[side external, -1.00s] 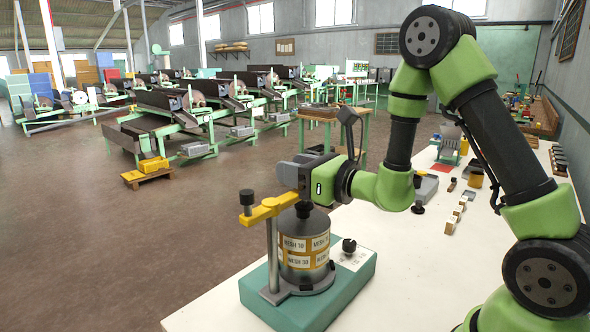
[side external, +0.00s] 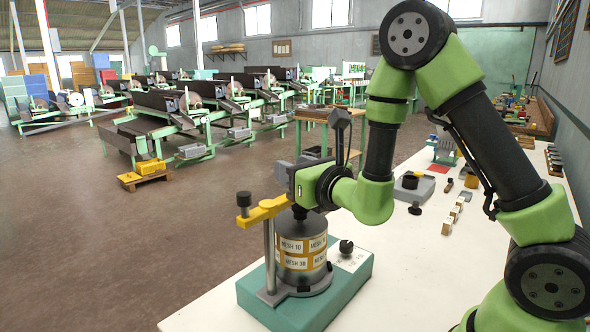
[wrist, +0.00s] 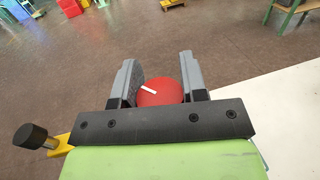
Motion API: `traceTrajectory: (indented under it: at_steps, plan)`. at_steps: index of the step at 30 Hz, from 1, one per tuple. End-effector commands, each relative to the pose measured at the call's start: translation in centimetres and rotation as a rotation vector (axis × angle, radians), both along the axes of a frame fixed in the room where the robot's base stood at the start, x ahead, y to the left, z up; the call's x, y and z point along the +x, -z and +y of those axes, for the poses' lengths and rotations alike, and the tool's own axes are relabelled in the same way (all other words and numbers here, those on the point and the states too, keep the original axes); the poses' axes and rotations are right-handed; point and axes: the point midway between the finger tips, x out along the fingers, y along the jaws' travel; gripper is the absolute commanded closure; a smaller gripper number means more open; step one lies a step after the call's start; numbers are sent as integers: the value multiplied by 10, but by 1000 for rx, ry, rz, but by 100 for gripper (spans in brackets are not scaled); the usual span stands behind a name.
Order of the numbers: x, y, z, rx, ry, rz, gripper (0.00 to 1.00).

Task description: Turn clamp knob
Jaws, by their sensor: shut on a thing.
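A red round knob with a white mark (wrist: 158,92) sits between the two grey fingers of my gripper (wrist: 159,75) in the wrist view. My gripper is shut on it. In the side view my gripper (side external: 286,173) is above the yellow clamp arm (side external: 264,211), and its body hides the red knob. The drum has yellow mesh labels and stands upright on a teal base (side external: 340,290). The post's black knob also shows at lower left in the wrist view (wrist: 30,136).
A small black knob (side external: 346,247) stands on the base, right of the drum. Small blocks (side external: 453,216) and a grey device (side external: 411,188) are farther back on the white bench (side external: 420,270). The bench front is mostly clear.

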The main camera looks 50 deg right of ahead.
Motion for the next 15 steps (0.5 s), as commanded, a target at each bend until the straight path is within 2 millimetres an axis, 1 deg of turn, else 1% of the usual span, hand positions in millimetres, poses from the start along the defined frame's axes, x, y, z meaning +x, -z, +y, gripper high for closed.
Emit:
traceTrajectory:
  at_steps: [2, 3, 5, 6, 15]
  plan:
    - [1, -1, 0, 1, -1, -7, 84]
    - [1, -1, 0, 1, -1, -7, 54]
    - [1, -1, 0, 1, -1, -6, 40]
    - [1, -1, 0, 1, -1, -6, 35]
    - [0, -1, 0, 0, -1, -3, 35]
